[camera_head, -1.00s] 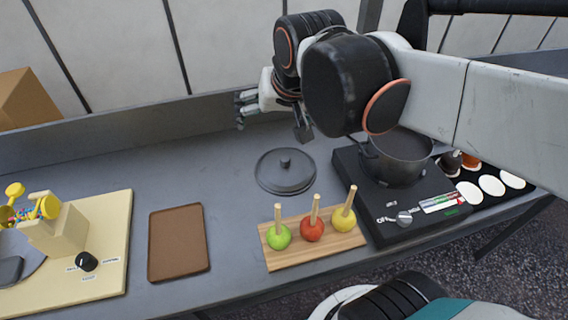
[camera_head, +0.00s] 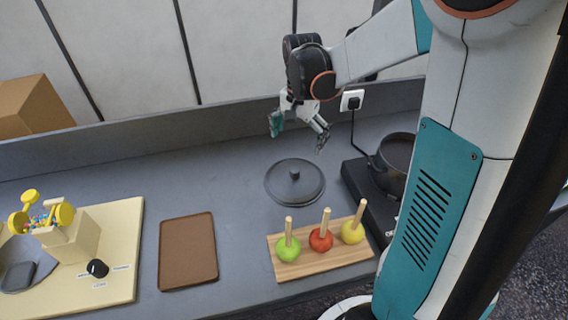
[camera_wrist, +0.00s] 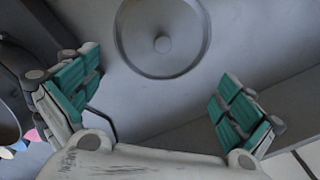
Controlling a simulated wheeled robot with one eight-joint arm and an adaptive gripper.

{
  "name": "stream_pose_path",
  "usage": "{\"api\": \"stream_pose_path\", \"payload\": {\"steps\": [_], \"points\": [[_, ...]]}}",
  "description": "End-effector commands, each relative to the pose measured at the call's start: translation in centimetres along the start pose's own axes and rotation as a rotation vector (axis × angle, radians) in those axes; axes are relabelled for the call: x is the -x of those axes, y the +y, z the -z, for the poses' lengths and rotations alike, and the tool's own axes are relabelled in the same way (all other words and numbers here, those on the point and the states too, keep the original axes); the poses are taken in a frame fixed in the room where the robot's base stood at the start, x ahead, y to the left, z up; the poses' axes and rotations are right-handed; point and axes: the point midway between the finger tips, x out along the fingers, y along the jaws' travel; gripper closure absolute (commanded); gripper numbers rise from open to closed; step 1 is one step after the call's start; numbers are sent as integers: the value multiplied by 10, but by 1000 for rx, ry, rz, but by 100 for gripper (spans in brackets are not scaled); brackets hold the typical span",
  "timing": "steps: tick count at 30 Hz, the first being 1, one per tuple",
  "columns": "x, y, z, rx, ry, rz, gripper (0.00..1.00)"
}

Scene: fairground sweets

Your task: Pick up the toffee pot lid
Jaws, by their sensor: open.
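The toffee pot lid (camera_head: 295,182) is a round dark grey disc with a small knob in its middle. It lies flat on the grey counter, left of the hob. In the wrist view the lid (camera_wrist: 183,58) is at the top centre, its knob facing the camera. My gripper (camera_head: 298,133) is above and behind the lid in the head view, apart from it. Its two teal-padded fingers are spread wide and empty, and both show in the wrist view (camera_wrist: 160,108). The dark toffee pot (camera_head: 392,165) stands on the hob, partly hidden by my arm.
A wooden board (camera_head: 318,258) with green, red and yellow apples on sticks lies just in front of the lid. A brown tray (camera_head: 188,250) and a cream sweets machine (camera_head: 80,240) are to the left. A wall socket (camera_head: 352,100) with a cable is behind. The counter left of the lid is clear.

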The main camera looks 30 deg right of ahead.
Motion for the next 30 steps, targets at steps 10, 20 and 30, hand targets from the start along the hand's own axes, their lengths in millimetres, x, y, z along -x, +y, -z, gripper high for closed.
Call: {"api": "stream_pose_path", "payload": {"steps": [10,20,30], "points": [[-64,-1,0,1,1,1,0],[-86,-1,0,1,1,1,0],[-130,-3,0,2,1,1,0]]}}
